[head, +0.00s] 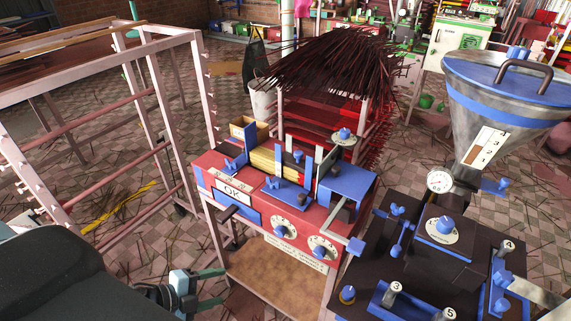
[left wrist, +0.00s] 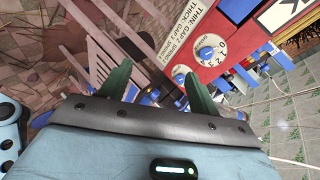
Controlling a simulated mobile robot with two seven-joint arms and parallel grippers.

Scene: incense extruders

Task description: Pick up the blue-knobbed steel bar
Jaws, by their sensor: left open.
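I cannot tell for sure which part is the blue-knobbed steel bar. A pale metal bar (head: 538,291) beside blue fittings at the lower right edge of the head view may be it. Small blue knobs also sit on top of the red machine (head: 312,222). My left gripper (head: 217,287) is open and empty, low in the head view, left of the red machine's lower shelf. In the left wrist view its two green fingers (left wrist: 158,70) stand apart with nothing between them. The red machine's front panel and dials (left wrist: 208,53) show beyond them. My right gripper is not in view.
A dark machine (head: 405,262) with blue knobs and a steel hopper (head: 500,100) stands at the right. Pale metal racks (head: 85,75) fill the left. Dark sticks (head: 335,65) are piled behind the red machine. Tiled floor (head: 135,222) shows between the rack and machine.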

